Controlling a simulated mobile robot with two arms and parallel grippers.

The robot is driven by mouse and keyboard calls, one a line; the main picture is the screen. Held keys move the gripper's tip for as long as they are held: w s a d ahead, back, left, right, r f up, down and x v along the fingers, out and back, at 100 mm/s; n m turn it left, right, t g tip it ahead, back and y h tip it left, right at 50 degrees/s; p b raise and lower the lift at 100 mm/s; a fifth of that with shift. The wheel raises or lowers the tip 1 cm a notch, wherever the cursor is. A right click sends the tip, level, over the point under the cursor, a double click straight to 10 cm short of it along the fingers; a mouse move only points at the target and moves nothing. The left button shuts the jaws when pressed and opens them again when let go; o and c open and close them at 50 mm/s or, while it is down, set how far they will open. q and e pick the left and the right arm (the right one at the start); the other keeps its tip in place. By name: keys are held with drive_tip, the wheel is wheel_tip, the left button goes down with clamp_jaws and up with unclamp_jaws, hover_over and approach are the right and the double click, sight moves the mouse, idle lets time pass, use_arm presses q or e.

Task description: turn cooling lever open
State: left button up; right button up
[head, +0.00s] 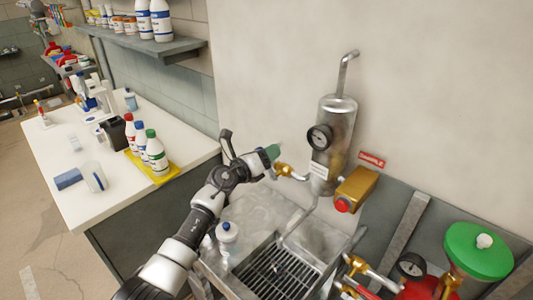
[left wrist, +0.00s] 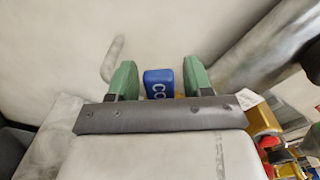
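My left gripper (head: 272,152) has green fingers and reaches to the brass valve fitting (head: 288,171) on the pipe of the metal cylinder (head: 335,135). In the left wrist view, the blue lever handle (left wrist: 158,84), with white letters starting "CO", shows between the two parted fingers. A small gap shows on each side of it. I cannot tell how deep the handle lies between them. In the head view the blue handle is hidden by the gripper. My right gripper is in neither view.
A round gauge (head: 320,137) sits on the cylinder. A brass box with a red button (head: 343,204) is to its right. Below is a metal sink with a grate (head: 283,272), with a white bottle (head: 228,233) beside it. A white counter (head: 85,205) with bottles stands left.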

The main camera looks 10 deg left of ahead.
use_arm(q)
drive_tip(key=p+v, duration=0.1)
drive_tip(key=v, duration=0.9)
drive_tip(key=shift+s+a, duration=0.2)
drive_tip(key=shift+s, duration=0.15)
drive_tip(key=shift+c, duration=0.3)
